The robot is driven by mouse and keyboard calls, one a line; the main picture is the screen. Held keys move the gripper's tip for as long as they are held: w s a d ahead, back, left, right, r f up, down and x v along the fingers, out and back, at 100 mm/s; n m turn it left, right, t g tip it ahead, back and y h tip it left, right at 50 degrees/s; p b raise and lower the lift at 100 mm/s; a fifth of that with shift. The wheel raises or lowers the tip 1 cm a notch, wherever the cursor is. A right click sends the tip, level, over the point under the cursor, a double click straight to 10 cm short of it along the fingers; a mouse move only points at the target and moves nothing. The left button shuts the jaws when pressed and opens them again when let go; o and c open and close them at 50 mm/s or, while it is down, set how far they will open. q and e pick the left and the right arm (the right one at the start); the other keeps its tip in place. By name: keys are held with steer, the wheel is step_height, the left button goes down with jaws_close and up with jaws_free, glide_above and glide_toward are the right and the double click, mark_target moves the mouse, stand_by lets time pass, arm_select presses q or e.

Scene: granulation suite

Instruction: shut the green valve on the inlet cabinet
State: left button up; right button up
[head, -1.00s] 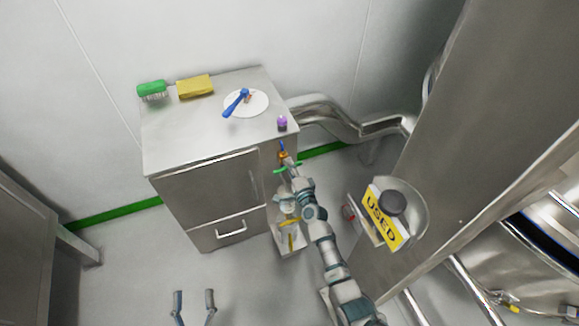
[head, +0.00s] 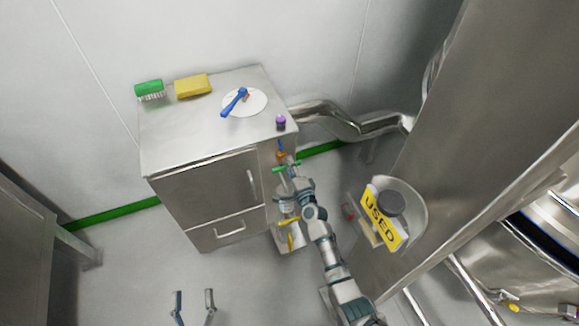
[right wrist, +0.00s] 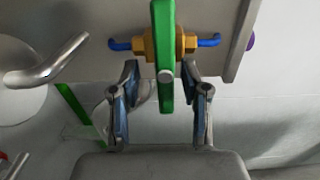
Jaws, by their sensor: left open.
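The green valve handle (head: 287,168) is on the right side of the steel inlet cabinet (head: 200,190). In the right wrist view the green handle (right wrist: 165,40) is a long upright bar across a brass body (right wrist: 150,44), crosswise to the blue pieces (right wrist: 208,40) at either side. My right gripper (right wrist: 161,75) is open, its fingers on either side of the handle's lower end with gaps between; it also shows just below the handle in the head view (head: 291,180). My left gripper (head: 194,295) is open and empty over the floor, in front of the cabinet.
On the cabinet top are a green brush (head: 149,88), a yellow sponge (head: 193,86), a white plate (head: 257,101) with a blue tool (head: 234,102), and a purple-topped item (head: 280,122). A yellow handle (head: 290,221) is below. A large steel column (head: 470,120) and a USED sign (head: 381,218) stand right.

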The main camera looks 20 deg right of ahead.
steer(key=shift+s, duration=0.15)
steer(key=s, duration=1.1)
steer(key=shift+s+d, duration=0.15)
steer(key=shift+s, duration=0.2)
